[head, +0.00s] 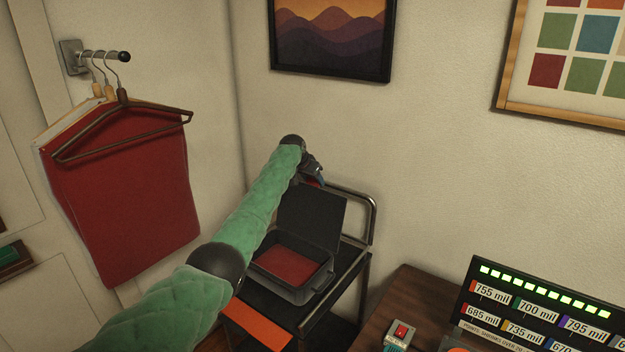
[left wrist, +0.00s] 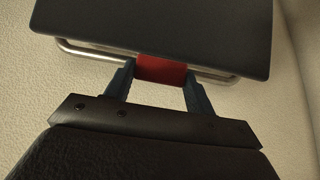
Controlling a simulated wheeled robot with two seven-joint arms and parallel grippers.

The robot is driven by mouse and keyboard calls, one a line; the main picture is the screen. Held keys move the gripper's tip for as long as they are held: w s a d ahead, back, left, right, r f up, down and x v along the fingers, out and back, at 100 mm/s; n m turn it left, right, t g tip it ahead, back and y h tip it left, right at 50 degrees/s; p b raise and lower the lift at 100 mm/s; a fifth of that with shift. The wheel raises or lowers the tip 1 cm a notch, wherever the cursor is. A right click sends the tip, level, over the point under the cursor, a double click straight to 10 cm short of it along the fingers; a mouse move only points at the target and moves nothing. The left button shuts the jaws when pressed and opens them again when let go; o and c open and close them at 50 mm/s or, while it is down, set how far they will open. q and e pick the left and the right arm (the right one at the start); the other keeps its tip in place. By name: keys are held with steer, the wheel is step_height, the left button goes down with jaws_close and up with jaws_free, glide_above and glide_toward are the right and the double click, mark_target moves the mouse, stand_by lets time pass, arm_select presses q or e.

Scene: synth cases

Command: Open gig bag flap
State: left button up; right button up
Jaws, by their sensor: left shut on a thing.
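The gig bag (head: 278,282) is a dark case with a red lining, and it sits on a black cart. Its dark flap (head: 311,222) stands raised at the back, so the red inside shows. The flap also fills the top of the left wrist view (left wrist: 160,30). A red tab (left wrist: 161,69) sticks out from the flap's edge. My left gripper (head: 316,181) is at the flap's top edge, its blue fingers (left wrist: 160,82) shut on the red tab. My arm hides part of the bag's left side. My right gripper is not in view.
The cart (head: 350,262) has a metal rail (head: 372,215) behind the flap, close to the wall. A wooden table (head: 415,288) with a lit display panel (head: 545,305) stands at right. A red cloth (head: 125,195) hangs from hangers at left.

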arm_select(q)
steer(key=o, duration=1.4)
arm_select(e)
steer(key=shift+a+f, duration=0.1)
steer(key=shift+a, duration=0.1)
arm_select(q)
steer(key=shift+s+a+r+b, duration=0.15)
steer(key=shift+s+r+b, duration=0.15)
steer(key=shift+r, duration=0.1)
steer(key=b+v, duration=0.2)
steer(key=v, duration=0.4)
steer(key=shift+r, duration=0.35)
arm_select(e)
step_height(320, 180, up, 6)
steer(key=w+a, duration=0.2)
arm_select(q)
steer(key=shift+s+a, duration=0.1)
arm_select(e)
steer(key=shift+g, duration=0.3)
